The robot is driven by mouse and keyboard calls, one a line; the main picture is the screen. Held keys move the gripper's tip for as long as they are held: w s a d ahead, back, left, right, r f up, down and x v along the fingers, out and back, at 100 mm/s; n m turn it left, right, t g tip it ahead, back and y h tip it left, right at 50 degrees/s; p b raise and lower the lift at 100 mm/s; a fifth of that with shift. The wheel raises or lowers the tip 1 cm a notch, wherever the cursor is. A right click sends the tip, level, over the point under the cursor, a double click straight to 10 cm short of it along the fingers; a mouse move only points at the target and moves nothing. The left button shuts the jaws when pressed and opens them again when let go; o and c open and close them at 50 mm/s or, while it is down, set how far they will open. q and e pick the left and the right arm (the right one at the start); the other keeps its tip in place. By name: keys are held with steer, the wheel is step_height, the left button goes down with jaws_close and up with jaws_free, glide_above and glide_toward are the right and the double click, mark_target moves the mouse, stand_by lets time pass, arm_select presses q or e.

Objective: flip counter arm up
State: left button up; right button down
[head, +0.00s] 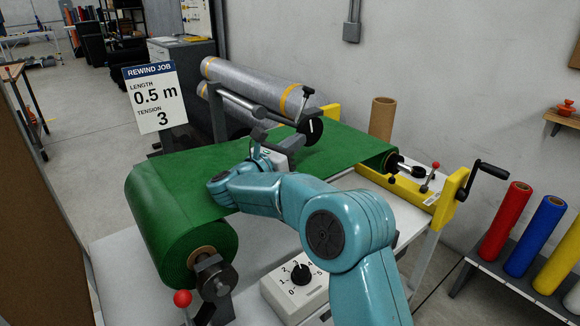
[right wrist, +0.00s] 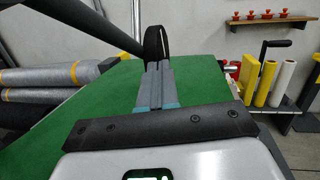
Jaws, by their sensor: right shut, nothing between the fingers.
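The counter arm (head: 240,103) is a grey metal arm above the green web, ending in a black wheel (head: 311,128) with a white mark. The wheel looks low, close to the green sheet. My right gripper (head: 290,138) is just left of the wheel, partly hidden by my own wrist. In the right wrist view the shut, empty fingers (right wrist: 155,75) point at the black wheel (right wrist: 155,43), seen nearly edge-on just past the tips. I cannot tell whether they touch. My left gripper is not in view.
The green roll (head: 180,225) is at the front left, its sheet running to the far right. Silver rolls (head: 265,82) lie behind. A sign (head: 154,97) reads 0.5 m, tension 3. A dial box (head: 300,283) and yellow crank bracket (head: 452,200) flank my arm.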

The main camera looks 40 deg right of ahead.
mark_target(309, 126)
steer(key=d+h+b, duration=0.1)
steer(key=b, duration=0.2)
steer(key=d+r+h+b, duration=0.1)
steer(key=h+b, duration=0.1)
steer(key=b, duration=0.2)
steer(key=d+r+n+h+b, duration=0.1)
steer(key=b, duration=0.2)
steer(key=shift+s+r+t+b, duration=0.2)
steer(key=shift+s+t+b, duration=0.05)
steer(key=shift+t+b, duration=0.15)
steer(key=r+h+b, duration=0.1)
steer(key=d+r+n+t+h+b, duration=0.1)
steer(key=r, duration=0.1)
steer(key=shift+r+n+t+h+b, duration=0.15)
steer(key=shift+n+t+h+b, duration=0.15)
steer(key=shift+b, duration=0.05)
step_height(309, 126, up, 2)
steer(key=shift+a+r, duration=0.1)
steer(key=shift+r, duration=0.9)
steer(key=shift+d, duration=0.2)
steer(key=shift+a+r, duration=0.1)
steer(key=shift+r, duration=0.4)
